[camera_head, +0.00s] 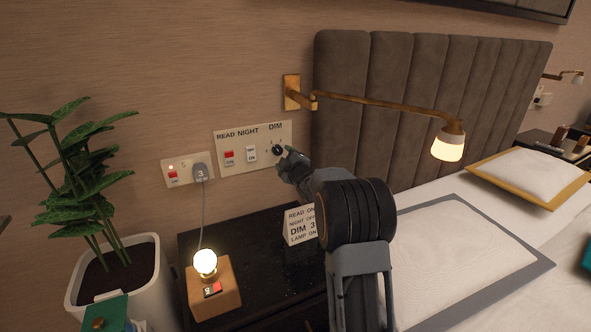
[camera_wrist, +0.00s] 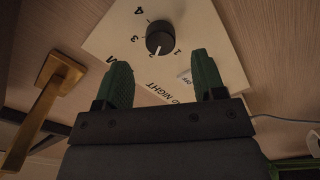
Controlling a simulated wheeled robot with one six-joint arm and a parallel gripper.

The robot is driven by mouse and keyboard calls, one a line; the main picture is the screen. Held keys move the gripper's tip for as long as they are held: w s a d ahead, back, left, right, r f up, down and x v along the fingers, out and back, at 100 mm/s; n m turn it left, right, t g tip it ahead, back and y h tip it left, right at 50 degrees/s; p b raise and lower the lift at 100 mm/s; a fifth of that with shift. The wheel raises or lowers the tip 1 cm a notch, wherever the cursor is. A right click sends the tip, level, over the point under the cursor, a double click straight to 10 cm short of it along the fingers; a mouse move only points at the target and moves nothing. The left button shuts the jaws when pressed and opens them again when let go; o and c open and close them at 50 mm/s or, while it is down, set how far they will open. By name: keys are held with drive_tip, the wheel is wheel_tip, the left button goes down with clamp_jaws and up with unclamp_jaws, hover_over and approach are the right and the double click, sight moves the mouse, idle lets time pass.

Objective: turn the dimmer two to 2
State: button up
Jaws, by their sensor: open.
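The dimmer is a round black knob (camera_head: 277,149) on the cream wall panel (camera_head: 235,140), under the word DIM. In the wrist view the knob (camera_wrist: 160,39) has numbers 1 to 4 around it, and its white mark points at or very near 2. My gripper (camera_head: 287,160) is close to the panel, just right of and below the knob. In the wrist view my gripper (camera_wrist: 164,72) is open with nothing between its two green fingers. The knob shows beyond the fingertips, and I see no contact.
READ and NIGHT switches (camera_head: 229,157) sit left of the knob. A socket with a plug (camera_head: 200,172) is further left. A brass wall lamp (camera_head: 292,92) reaches out above.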

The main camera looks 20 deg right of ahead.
drive_tip(key=s, duration=0.9)
drive_tip(key=shift+p, duration=0.3)
drive_tip(key=s+a+r+m+g+h+p, duration=0.1)
drive_tip(key=s+a+r+m+g+p, duration=0.2)
drive_tip(key=s+r+p, duration=0.3)
drive_tip(key=s+a+r+m+g+h+p, duration=0.1)
drive_tip(key=s+a+r+m+g+p, duration=0.25)
drive_tip(key=r+p, duration=0.4)
drive_tip(key=s+a+r+m+g+p, duration=0.1)
drive_tip(key=s+a+r+g+p, duration=0.1)
drive_tip(key=s, duration=0.4)
drive_tip(key=s+a+r+m+g+y+p, duration=0.1)
drive_tip(key=s+a+m+g+p, duration=0.1)
drive_tip(key=s+p, duration=0.4)
drive_tip(key=s+a+r+m+g+y+p, duration=0.1)
drive_tip(key=s+a+g+p, duration=0.3)
drive_tip(key=s, duration=0.4)
drive_tip(key=shift+a+r+m+p, duration=0.3)
drive_tip(key=shift+r+m, duration=0.45)
drive_tip(key=shift+r, duration=0.1)
